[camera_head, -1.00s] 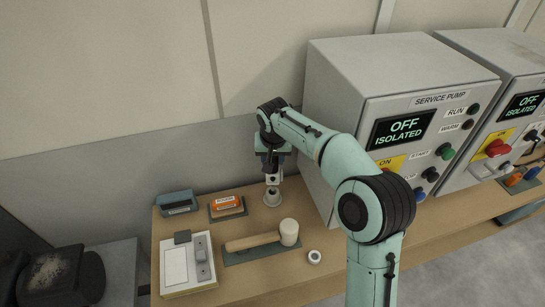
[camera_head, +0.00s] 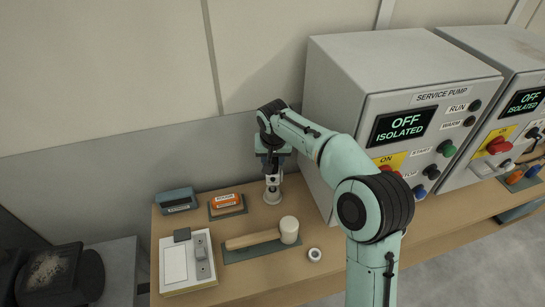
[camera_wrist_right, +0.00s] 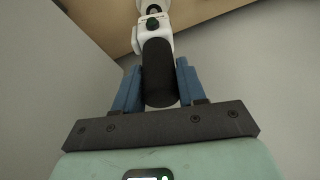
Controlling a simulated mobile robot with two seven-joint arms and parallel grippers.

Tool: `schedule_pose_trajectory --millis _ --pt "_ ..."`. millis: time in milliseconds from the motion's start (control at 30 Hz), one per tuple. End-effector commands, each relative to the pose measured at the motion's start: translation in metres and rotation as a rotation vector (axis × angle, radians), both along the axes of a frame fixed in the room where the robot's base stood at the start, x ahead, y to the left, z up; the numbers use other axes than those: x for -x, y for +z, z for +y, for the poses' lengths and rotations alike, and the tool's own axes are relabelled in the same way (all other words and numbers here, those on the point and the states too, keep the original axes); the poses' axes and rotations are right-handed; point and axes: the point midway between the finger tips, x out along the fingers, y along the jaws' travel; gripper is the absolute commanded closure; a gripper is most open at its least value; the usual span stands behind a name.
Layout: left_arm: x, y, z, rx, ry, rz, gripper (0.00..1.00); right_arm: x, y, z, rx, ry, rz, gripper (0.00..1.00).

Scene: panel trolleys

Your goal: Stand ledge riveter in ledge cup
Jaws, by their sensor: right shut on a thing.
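In the right wrist view, the riveter (camera_wrist_right: 157,72) shows a black grip and a white body pointing away toward the ledge. My right gripper (camera_head: 272,158) is shut on the riveter, with blue fingers (camera_wrist_right: 158,88) on either side of the black grip. My left gripper is out of view.
The service pump cabinet (camera_head: 345,110) stands close to the right of the cup.

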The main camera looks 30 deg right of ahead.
Motion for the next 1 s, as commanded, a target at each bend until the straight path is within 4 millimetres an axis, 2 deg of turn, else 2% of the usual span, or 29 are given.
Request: schedule_pose_trajectory --millis 1000 --pt "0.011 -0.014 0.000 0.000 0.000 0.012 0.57 0.000 -0.024 0.000 0.000 -0.001 -0.003 1.00"
